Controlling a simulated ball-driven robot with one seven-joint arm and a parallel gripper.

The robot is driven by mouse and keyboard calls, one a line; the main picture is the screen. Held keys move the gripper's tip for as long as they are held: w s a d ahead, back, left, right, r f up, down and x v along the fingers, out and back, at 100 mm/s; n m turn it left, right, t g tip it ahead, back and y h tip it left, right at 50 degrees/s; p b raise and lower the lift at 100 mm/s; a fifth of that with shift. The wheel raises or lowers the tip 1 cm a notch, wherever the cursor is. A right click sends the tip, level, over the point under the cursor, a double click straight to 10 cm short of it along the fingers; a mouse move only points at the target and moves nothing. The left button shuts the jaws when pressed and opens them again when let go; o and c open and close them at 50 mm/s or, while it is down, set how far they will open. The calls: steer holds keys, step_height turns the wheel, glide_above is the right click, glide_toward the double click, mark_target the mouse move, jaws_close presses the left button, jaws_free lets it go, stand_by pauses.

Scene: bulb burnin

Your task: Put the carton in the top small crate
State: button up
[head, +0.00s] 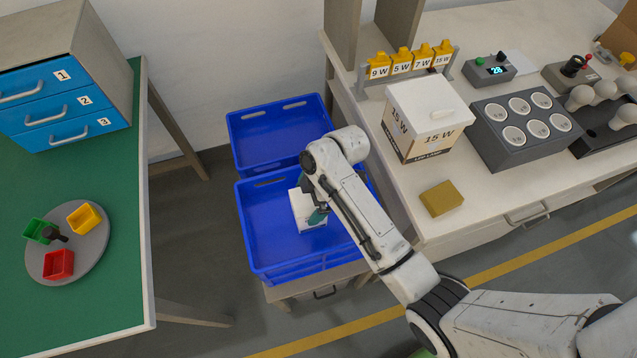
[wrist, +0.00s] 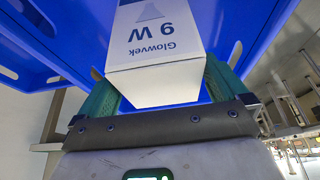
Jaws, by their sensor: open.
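The carton (wrist: 160,45) is a white box printed "Glowvek 9 W" in the wrist view. In the head view the white carton (head: 302,212) is inside the front blue crate (head: 262,237), near its middle, partly hidden by my arm. My gripper (wrist: 162,85) has its two green fingers on either side of the carton, and they are open. In the head view my gripper (head: 312,199) is down inside the front crate, mostly hidden by my wrist. Whether the carton rests on the crate floor cannot be told.
A second blue crate (head: 279,130) stands behind, against the wall. The right bench holds a white lidded 15 W box (head: 425,112), a yellow block (head: 442,198) and a grey socket tester (head: 495,135). The left green table (head: 105,185) carries a round tray (head: 88,250) with small bins.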

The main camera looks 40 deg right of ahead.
steer(key=v, duration=0.9)
steer(key=shift+d+r, duration=0.2)
steer(key=shift+r, duration=0.1)
steer(key=s+d+f+m+h, duration=0.1)
steer(key=s+d+m+h, duration=0.1)
steer(key=s+m, duration=0.5)
steer(key=s+d+f+m+h, duration=0.1)
steer(key=s+d+m+h, duration=0.1)
steer(key=s+m, duration=0.6)
steer(key=s, duration=0.6)
steer(key=shift+s, duration=0.3)
steer(key=shift+f, duration=0.15)
